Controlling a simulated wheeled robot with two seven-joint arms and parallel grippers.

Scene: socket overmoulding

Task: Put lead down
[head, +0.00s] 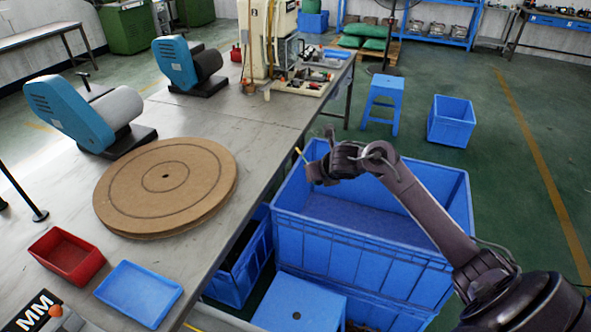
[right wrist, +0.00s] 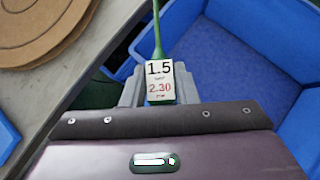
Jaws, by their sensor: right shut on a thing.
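My right gripper (head: 312,170) is above the near left rim of the large blue crate (head: 350,245). In the right wrist view my right gripper (right wrist: 158,90) is shut on the lead. The lead (right wrist: 158,40) shows there as a green cable with a white tag (right wrist: 160,83) reading 1.5 and 2.30. In the head view only a thin yellowish bit of the lead (head: 299,152) shows at the fingertips. The rest of the lead is hidden or out of frame. My left gripper is not in view.
The grey worktable (head: 70,200) carries a round brown board (head: 200,180), a red tray (head: 68,270), a blue tray (head: 150,290) and two blue machines. A blue stool (head: 300,305) stands in front of the crate. The crate floor looks empty.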

